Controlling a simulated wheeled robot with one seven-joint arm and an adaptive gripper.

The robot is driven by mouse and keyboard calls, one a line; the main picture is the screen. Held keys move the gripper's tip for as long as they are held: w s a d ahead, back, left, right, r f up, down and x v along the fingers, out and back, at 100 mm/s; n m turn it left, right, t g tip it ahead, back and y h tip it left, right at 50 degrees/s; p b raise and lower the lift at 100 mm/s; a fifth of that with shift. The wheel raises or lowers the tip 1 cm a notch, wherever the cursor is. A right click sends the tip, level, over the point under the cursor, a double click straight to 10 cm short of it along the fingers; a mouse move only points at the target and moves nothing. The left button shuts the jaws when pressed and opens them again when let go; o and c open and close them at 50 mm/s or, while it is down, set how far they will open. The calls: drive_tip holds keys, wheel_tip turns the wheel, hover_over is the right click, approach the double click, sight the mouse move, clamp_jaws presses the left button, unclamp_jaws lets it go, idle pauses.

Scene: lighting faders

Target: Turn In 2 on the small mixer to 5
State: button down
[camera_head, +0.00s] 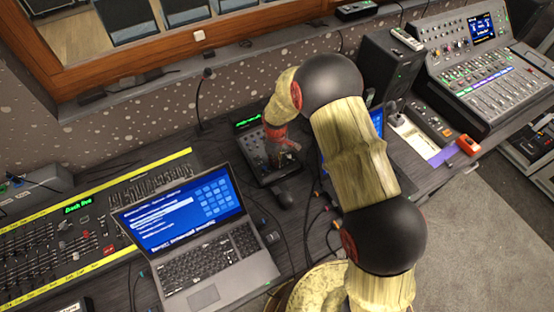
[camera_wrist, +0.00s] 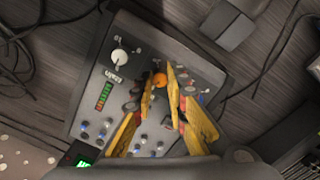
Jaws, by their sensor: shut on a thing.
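The small mixer (camera_head: 262,158) is a dark box on the desk behind the laptop, partly covered by my gripper (camera_head: 284,150). In the wrist view the small mixer (camera_wrist: 100,72) fills the middle, turned at an angle. My gripper (camera_wrist: 161,86) has its yellow fingers down at the panel. They are closed around an orange knob (camera_wrist: 160,80), which shows between the fingertips. Its pointer and label cannot be read, so I cannot tell its setting. A larger white knob (camera_wrist: 119,57) with a scale is apart from the fingers. The fingers hide part of the panel.
An open laptop (camera_head: 190,220) and a dark mouse (camera_head: 283,199) are in front of the mixer. A long fader desk (camera_head: 70,245) is at left, a big console (camera_head: 490,75) at right. Cables lie loose around the mixer. A thin microphone (camera_head: 207,73) stands behind.

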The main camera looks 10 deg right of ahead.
drive_tip(key=shift+n, duration=1)
drive_tip(key=c, duration=1.7)
unclamp_jaws()
drive_tip(key=shift+c, duration=0.2)
wheel_tip(320, 180, up, 12)
drive_tip(key=s, duration=0.1)
drive_tip(key=shift+a, duration=0.25)
